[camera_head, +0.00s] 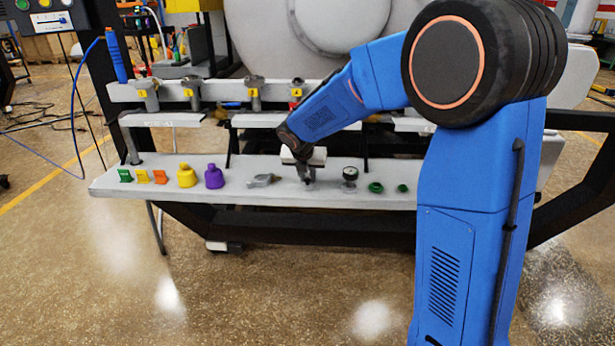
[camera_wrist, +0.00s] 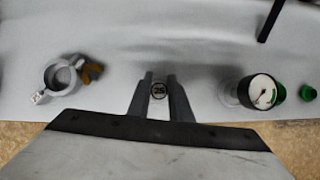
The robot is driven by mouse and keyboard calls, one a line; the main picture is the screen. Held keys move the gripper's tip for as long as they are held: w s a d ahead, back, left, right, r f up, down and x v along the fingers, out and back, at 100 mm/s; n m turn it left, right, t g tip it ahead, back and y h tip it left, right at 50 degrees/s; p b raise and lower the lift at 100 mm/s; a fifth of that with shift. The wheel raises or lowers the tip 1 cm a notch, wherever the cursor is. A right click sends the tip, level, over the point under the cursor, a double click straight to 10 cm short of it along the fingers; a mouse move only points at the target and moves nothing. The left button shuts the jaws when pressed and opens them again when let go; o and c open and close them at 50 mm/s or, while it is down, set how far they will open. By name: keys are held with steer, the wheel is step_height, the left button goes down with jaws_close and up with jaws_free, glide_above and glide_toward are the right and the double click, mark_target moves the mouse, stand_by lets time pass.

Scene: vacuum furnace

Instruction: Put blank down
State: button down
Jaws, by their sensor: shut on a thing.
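My gripper (camera_wrist: 158,82) is shut on a small grey piece marked "25", the blank (camera_wrist: 158,92), in the wrist view. The piece sits between the two grey fingers, and its lower part is hidden. In the head view my gripper (camera_head: 308,178) points down at the light grey shelf (camera_head: 335,196), between the grey clamp and the gauge. I cannot tell whether the blank touches the shelf.
A grey ring clamp (camera_wrist: 62,76) lies left of my gripper. A dial gauge (camera_wrist: 262,92) stands right, with green rings (camera_head: 376,188) beyond. A purple bottle (camera_head: 214,177), yellow bottle (camera_head: 186,175) and coloured clips (camera_head: 142,176) stand farther left. An upper rail (camera_head: 214,92) holds fittings.

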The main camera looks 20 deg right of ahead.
steer(key=c, duration=1.6)
jaws_free()
steer(key=shift+f, duration=0.1)
steer(key=v, duration=1.2)
steer(key=shift+s, duration=0.1)
steer(key=s+d+r+m+y, duration=0.1)
steer(key=s+d+m, duration=0.3)
steer(key=s+m, duration=0.45)
steer(key=s+d+r+m, duration=0.1)
steer(key=s+d+m, duration=0.4)
steer(key=s, duration=0.6)
steer(key=s+f+m, duration=0.2)
steer(key=s+m, duration=0.4)
steer(key=s+f+m+y, duration=0.1)
steer(key=s+f+m, duration=0.1)
steer(key=s+m, duration=0.3)
steer(key=s+f+m, duration=0.2)
steer(key=s+m, duration=0.4)
steer(key=s, duration=0.2)
steer(key=shift+d+f+m+g+y, duration=0.2)
steer(key=shift+m+g+y, duration=0.1)
steer(key=shift+m, duration=0.05)
